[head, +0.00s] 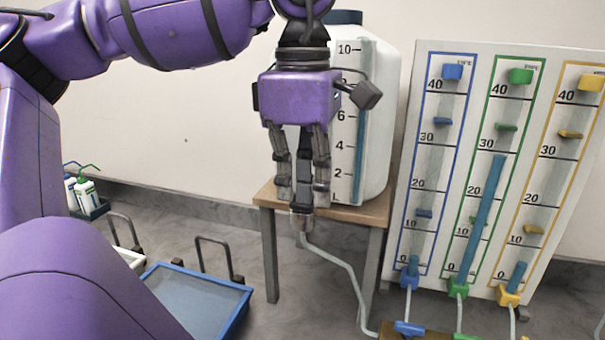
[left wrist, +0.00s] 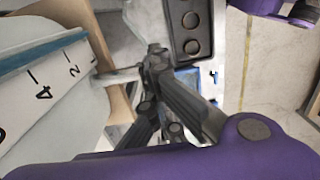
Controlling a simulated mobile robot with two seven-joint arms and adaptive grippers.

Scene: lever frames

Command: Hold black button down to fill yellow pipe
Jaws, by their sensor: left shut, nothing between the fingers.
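The yellow-framed pipe (head: 570,165) is at the right of the white gauge board in the head view. Blue liquid (head: 517,275) stands low in it, near the 0 mark. Its bottom fitting is yellow (head: 508,296). I cannot make out a black button in the head view. My left gripper (head: 302,192) points down, shut and empty, in front of the white tank and just above its outlet hose. Its dark fingers (left wrist: 165,95) also show in the left wrist view. My right gripper is out of view.
A white tank (head: 375,130) stands on a wooden table (head: 375,212). The gauge board (head: 480,60) also has blue and green pipes; the green one holds more liquid. A blue-rimmed tray (head: 200,290) is below. A dark piece with round shapes (left wrist: 190,32) shows in the left wrist view.

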